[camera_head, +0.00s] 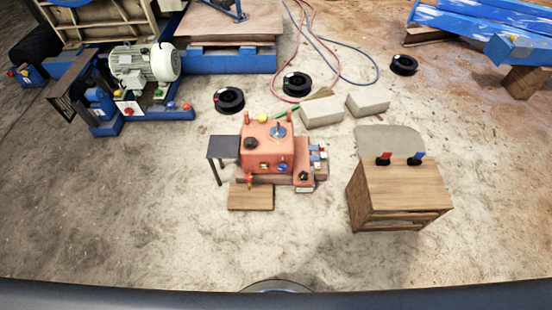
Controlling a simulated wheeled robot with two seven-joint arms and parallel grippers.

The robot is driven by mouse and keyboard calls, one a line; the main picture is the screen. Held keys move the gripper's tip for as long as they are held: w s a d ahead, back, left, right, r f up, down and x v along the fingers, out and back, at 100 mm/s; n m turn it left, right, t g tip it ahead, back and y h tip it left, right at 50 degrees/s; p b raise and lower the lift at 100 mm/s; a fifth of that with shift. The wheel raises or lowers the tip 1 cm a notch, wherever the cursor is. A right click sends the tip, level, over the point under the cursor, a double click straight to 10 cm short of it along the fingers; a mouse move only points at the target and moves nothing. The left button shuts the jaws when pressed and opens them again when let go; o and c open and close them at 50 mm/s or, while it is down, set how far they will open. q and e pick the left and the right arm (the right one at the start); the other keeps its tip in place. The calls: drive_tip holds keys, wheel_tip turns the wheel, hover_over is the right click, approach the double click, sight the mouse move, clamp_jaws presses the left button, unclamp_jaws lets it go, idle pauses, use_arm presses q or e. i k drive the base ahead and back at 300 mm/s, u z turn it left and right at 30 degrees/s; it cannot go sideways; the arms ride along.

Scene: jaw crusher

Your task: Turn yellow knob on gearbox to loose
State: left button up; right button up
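The gearbox (268,152) is a red-orange box on a low base in the middle of the floor. A small yellow part (262,117) shows at its top back edge, and another small yellowish part (264,166) is on its front face. They are too small to tell which is the knob or how it is turned. A black round cap (251,143) and a metal fitting (278,131) are on top. A blue round part (283,168) is on the front. Neither of my grippers is in view.
A wooden cabinet (402,188) with red and blue handled items stands right of the gearbox. A small dark table (223,147) is at its left, and a wooden board (250,197) lies in front. Pale blocks (322,112) and black spools lie behind. The floor in front is clear.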

sight(263, 117)
drive_tip(key=z, duration=0.15)
drive_tip(key=i, duration=0.85)
drive_tip(key=z, duration=0.35)
